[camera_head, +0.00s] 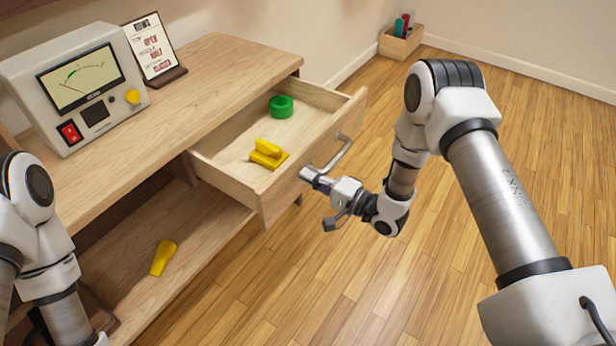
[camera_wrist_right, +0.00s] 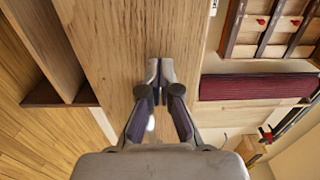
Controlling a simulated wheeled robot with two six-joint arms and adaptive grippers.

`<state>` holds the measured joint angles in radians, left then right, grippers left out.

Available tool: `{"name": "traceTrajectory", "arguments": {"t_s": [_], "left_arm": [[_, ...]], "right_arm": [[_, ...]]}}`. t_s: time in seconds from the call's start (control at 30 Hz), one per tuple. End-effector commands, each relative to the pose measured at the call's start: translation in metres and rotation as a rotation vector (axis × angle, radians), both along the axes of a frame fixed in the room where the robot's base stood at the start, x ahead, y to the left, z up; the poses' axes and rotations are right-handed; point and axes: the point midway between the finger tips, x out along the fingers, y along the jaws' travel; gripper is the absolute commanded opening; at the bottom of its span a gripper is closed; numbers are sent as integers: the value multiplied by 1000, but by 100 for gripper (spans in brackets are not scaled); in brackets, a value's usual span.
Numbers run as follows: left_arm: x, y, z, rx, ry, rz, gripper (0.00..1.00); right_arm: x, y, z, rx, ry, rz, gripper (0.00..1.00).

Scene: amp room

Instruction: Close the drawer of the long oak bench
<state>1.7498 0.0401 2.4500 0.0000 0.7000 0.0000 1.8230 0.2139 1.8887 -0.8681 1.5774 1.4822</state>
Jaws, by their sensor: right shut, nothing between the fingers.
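The long oak bench (camera_head: 215,68) runs along the left. Its drawer (camera_head: 336,116) is pulled out toward the right, with a metal bar handle (camera_head: 343,148) on its front. My right gripper (camera_head: 313,178) is shut and empty, at the drawer front by the near, lower end of the handle; I cannot tell if it touches. In the right wrist view, the shut fingertips (camera_wrist_right: 160,72) lie over a plain wooden panel (camera_wrist_right: 128,35). A green ring (camera_head: 281,107) and a yellow object (camera_head: 268,153) are inside the drawer. My left arm shows at the left edge, its gripper out of view.
A meter box (camera_head: 75,85) and a framed sign (camera_head: 153,48) stand on the bench top. A yellow piece (camera_head: 163,258) lies on the lower shelf. A small wooden box (camera_head: 401,42) stands by the far wall. The floor right of the drawer is clear.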

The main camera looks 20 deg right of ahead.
Motion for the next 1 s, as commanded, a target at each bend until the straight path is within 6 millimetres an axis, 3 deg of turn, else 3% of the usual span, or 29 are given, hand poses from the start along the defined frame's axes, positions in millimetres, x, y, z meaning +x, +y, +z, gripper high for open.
{"name": "traceTrajectory", "arguments": {"t_s": [0.63, 0.77, 1.0], "left_arm": [[0, 0, -5, 0, 0, 0, 100], [0, 0, -11, 0, 0, 0, 100], [0, 0, -28, 0, 0, 0, 100]], "right_arm": [[12, 10, -1, -1, -1, 1, 0], [25, 21, -2, -1, -2, 3, 0], [67, 55, -3, -3, -5, 4, 0]]}}
